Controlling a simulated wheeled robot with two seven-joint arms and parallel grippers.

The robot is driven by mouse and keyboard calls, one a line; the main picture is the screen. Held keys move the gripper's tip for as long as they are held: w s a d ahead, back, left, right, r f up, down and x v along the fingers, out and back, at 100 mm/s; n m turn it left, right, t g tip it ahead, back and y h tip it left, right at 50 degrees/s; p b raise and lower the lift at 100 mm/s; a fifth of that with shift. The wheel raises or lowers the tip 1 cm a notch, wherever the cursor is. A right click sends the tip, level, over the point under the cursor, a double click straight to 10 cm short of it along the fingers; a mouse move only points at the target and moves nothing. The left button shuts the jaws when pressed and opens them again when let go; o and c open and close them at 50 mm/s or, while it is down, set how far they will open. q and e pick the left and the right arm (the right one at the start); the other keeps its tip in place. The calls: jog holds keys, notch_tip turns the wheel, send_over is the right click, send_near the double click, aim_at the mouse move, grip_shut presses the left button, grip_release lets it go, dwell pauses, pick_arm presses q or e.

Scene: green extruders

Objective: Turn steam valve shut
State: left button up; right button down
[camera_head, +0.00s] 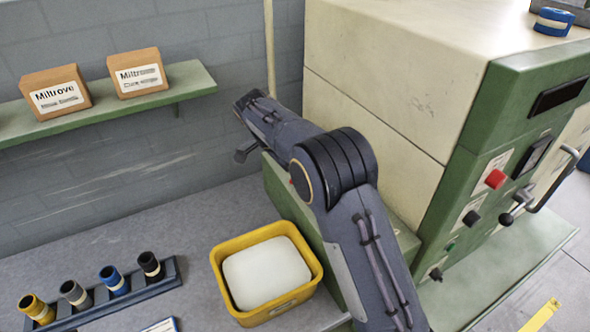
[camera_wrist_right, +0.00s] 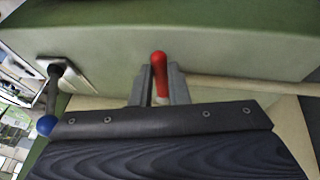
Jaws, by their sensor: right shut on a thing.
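A red-tipped valve handle (camera_wrist_right: 159,62) shows in the right wrist view, between the two grey fingers of my right gripper (camera_wrist_right: 160,84). A pale pipe (camera_wrist_right: 235,85) runs to the right from behind the fingers. In the head view my right arm reaches up and left past the machine, beside the pale vertical pipe (camera_head: 270,45) on the wall. My left gripper is in neither view.
A lever with a blue ball (camera_wrist_right: 46,125) stands left of my right gripper. In the head view are a cream and green machine (camera_head: 400,70), a yellow bin (camera_head: 228,290), a green shelf (camera_head: 190,82) with two boxes, and a rack (camera_head: 172,268) of coloured cylinders.

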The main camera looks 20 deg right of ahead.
dwell(0.3)
jog(key=c, duration=1.4)
grip_release()
jog(key=v, duration=0.8)
jog(key=shift+f, duration=0.15)
